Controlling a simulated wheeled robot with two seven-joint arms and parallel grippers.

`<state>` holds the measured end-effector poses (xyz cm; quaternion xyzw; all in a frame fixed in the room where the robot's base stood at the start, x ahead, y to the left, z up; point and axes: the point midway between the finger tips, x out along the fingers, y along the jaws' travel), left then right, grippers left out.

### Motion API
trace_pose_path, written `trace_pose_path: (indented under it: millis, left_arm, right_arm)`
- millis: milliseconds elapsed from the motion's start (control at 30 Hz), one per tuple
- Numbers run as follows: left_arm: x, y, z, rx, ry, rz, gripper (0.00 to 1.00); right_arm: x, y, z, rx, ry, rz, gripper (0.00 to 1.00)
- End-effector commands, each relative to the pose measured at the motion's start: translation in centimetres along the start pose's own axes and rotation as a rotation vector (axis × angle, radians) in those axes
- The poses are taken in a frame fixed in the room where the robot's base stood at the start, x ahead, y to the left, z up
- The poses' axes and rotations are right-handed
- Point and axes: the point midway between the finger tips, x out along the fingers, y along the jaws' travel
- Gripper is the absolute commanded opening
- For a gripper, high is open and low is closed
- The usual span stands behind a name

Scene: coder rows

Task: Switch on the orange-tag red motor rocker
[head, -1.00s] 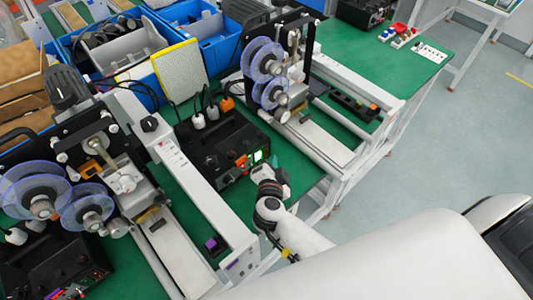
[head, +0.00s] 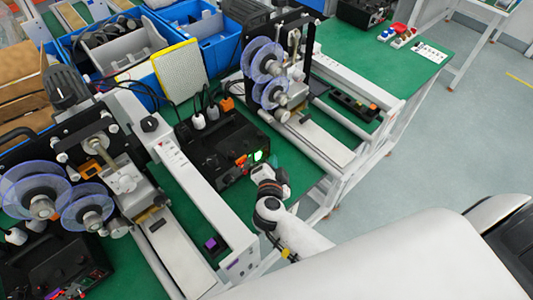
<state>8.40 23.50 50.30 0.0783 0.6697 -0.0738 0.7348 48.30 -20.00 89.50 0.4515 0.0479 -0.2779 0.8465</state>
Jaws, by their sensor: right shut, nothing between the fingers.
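A black control box (head: 222,146) stands on the green table in the middle of the head view. Its front panel carries a small orange tag (head: 241,160) and a lit green part (head: 257,155). Red parts sit low on the panel, but they are too small to tell a rocker or its position. My right gripper (head: 268,167) is at the box's front right, close to the panel beside the green light. Its fingers are shut and mostly hidden behind the wrist; I cannot tell whether they touch the panel. My left gripper is not in view.
A coder machine with clear blue reels (head: 263,60) stands behind the box, and another with blue reels (head: 88,208) at the left. A second black box (head: 55,270) is at the lower left. A white rail (head: 190,180) runs left of the middle box. Blue bins (head: 205,50) are behind.

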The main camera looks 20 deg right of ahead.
Motion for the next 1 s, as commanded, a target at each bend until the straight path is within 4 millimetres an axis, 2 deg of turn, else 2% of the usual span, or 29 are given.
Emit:
trace_pose_path:
  millis: [367,1000]
  left_arm:
    - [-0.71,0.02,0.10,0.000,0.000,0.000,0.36]
    - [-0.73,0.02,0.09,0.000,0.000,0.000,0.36]
  right_arm:
    - [0.53,0.49,-0.35,0.000,0.000,-0.001,0.00]
    - [0.80,0.65,-0.55,0.000,0.000,0.000,0.00]
